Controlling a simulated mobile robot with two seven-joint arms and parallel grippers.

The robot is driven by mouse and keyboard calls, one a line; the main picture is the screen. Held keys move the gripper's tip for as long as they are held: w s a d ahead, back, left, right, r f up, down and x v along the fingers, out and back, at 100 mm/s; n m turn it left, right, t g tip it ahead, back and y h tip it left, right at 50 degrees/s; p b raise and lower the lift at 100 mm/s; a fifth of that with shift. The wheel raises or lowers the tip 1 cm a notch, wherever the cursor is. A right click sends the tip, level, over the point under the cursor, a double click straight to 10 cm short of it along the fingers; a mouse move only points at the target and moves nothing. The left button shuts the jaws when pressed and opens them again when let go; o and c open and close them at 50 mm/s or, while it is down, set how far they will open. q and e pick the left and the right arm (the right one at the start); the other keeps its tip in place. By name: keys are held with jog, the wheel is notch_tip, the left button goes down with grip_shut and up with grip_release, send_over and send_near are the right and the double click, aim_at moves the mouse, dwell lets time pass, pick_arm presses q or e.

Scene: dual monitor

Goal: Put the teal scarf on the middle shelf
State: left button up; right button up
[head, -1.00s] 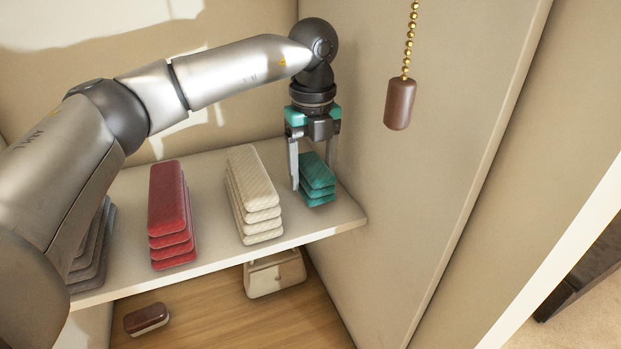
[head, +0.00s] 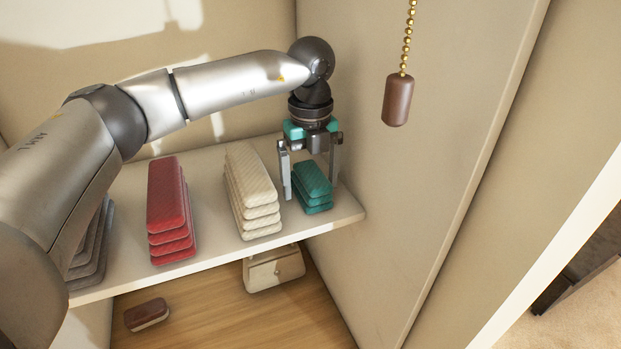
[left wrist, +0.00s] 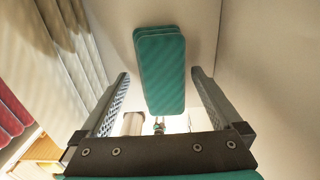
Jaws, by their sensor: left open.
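The teal scarf (head: 313,187) is a folded stack lying at the right end of the shelf (head: 222,247), next to the side wall. It also shows in the left wrist view (left wrist: 160,72), between and beyond the fingers. My left gripper (head: 311,186) points down at the scarf with its two fingers apart, one on either side of it. In the left wrist view, gaps show between the scarf and both fingers (left wrist: 160,75). My right gripper is not in view.
A cream folded stack (head: 250,190) stands left of the scarf, close to the left finger. A red stack (head: 170,215) and a grey stack (head: 93,245) are farther left. A cream bag (head: 274,270) and a brown brush-like object (head: 147,314) lie below. A brown pull (head: 398,101) hangs on a chain.

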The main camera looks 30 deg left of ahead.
aim_at(311, 176)
pick_arm(q)
jog(key=shift+r, duration=0.1)
jog(key=shift+r, duration=0.4)
notch_tip(311, 176, up, 11)
jog(key=b, duration=0.1)
jog(key=shift+r, duration=0.15)
